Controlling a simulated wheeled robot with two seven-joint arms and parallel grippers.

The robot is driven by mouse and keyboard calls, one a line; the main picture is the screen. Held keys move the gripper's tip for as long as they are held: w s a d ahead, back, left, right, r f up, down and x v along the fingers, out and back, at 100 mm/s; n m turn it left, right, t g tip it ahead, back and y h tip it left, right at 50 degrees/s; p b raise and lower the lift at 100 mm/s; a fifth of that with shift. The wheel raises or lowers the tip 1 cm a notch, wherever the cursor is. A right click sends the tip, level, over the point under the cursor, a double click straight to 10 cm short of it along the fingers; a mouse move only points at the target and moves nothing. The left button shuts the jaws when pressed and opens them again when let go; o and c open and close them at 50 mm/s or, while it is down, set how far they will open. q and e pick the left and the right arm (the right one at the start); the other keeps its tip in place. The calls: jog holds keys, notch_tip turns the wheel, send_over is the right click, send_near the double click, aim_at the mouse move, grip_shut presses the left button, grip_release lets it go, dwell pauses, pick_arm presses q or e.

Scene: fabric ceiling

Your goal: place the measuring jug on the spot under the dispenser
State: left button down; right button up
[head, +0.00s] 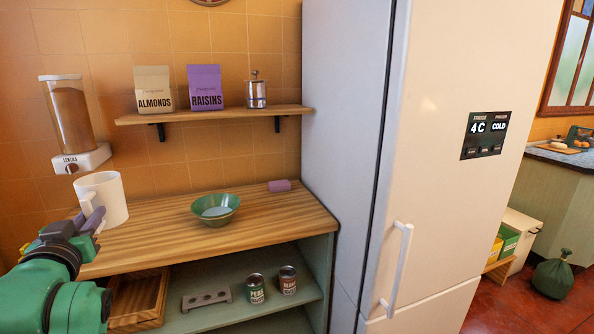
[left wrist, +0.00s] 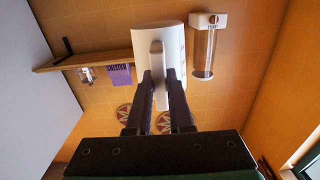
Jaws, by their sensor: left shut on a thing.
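The white measuring jug (head: 107,194) is at the left of the head view, below the dispenser (head: 71,118) that hangs on the tiled wall. My left gripper (head: 95,220) is shut on the jug's handle. In the left wrist view the jug (left wrist: 160,42) is between the dark fingers of my left gripper (left wrist: 160,88), with the dispenser (left wrist: 206,50) beside it. I cannot tell whether the jug touches the wooden counter (head: 170,240). The spot under the dispenser is not visible. My right gripper is not in view.
A green bowl (head: 228,212) and a purple block (head: 279,186) are on the counter. The tall fridge (head: 440,120) stands right of the counter.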

pick_arm(q)
jog(key=shift+s+d+f+h, duration=0.1)
jog(key=shift+d+f+h, duration=0.2)
jog(key=shift+d+f, duration=0.55)
jog(key=d+f+m+h, duration=0.25)
jog(key=d+f, duration=0.35)
jog(key=f, duration=0.3)
jog(key=d+f+m+h, duration=0.25)
jog(key=d+f, duration=0.25)
jog(key=f, duration=0.3)
jog(key=s+d+f+n+t, duration=0.1)
jog(key=s+d+f, duration=0.8)
jog(key=s+f, duration=0.4)
jog(key=shift+s+d+f+h, duration=0.3)
jog(key=shift+s+f, duration=0.1)
jog(key=shift+s, duration=0.25)
jog(key=shift+a, duration=0.1)
